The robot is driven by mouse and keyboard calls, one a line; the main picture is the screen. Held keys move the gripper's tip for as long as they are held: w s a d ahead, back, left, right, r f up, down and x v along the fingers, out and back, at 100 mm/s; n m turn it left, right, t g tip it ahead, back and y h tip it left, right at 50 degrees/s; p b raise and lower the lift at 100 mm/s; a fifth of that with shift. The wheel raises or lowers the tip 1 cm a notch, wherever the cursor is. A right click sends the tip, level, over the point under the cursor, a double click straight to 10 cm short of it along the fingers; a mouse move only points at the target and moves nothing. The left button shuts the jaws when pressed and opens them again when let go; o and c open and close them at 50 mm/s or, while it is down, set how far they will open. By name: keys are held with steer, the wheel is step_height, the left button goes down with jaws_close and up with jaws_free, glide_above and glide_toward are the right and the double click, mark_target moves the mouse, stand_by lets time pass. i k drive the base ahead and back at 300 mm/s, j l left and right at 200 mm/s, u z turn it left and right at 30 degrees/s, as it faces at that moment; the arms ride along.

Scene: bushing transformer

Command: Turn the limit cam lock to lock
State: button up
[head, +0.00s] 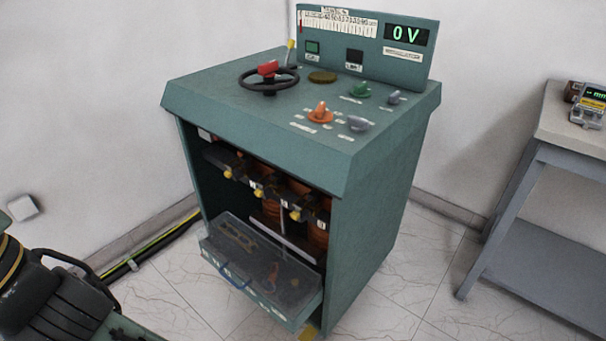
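A green control cabinet (245,95) stands in the middle of the head view. Its sloped top carries a black handwheel (268,84) with a red piece (268,69) at its hub. A round brass-coloured disc (322,77) lies right of the wheel. Several knobs sit further right: an orange one (320,112), a green one (360,90) and two grey ones (358,123) (395,97). The labels are too small to read, so I cannot tell which part is the limit cam lock or how it is set. My gripper is not seen.
The back panel's display (407,35) reads 0 V. An open drawer (262,275) juts from the cabinet's lower front. A grey table (540,190) with a small meter (590,105) stands at right. Dark equipment (60,300) fills the lower left. Floor between cabinet and table is clear.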

mark_target(359, 124)
steer(key=i+l, duration=0.1)
steer(key=l, duration=0.65)
steer(key=i+l, duration=0.1)
steer(key=l, duration=0.6)
steer(key=i, duration=0.5)
steer(key=u, duration=0.05)
